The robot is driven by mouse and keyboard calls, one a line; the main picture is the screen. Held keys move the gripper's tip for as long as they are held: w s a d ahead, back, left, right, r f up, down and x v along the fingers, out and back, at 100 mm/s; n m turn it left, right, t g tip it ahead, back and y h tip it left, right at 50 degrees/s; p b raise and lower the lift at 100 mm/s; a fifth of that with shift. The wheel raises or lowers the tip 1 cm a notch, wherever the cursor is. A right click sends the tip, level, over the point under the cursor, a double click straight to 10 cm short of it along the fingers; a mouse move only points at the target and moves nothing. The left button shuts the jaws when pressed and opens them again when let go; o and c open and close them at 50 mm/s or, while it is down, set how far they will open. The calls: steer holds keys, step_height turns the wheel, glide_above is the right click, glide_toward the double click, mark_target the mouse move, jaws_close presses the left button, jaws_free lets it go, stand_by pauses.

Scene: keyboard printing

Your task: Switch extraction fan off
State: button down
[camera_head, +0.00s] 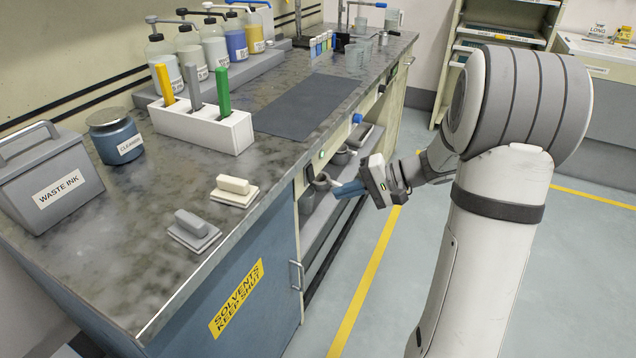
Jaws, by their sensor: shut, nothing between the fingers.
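No part in view is legibly marked as the extraction fan switch. My gripper (337,190) is shut and empty. Its blue-grey fingers point left toward the bench front, just below and right of the green-lit fitting. The fingers look apart from the fittings, though the depth is hard to judge.
On the bench (130,225) are a grey waste ink box (50,180), a cleaner jar (115,135), a white holder (205,128) with upright tools, and two handled blocks (234,190). Bottles stand behind. A solvents cupboard (235,310) is below. The floor (400,270) right of the bench is clear.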

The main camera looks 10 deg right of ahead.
mark_target(312, 179)
steer(key=w+d+f+m+t+y+b, duration=0.1)
steer(key=w+d+f+m+t+b, duration=0.1)
steer(key=w+d+f+t, duration=0.3)
steer(key=w+d+f, duration=0.1)
steer(key=w+d, duration=0.1)
steer(key=d, duration=0.1)
steer(key=shift+d, duration=0.4)
steer(key=shift+w+b, duration=0.1)
steer(key=shift+b, duration=0.2)
steer(key=b+x, duration=0.1)
steer(key=x, duration=1.3)
steer(key=shift+r, duration=0.2)
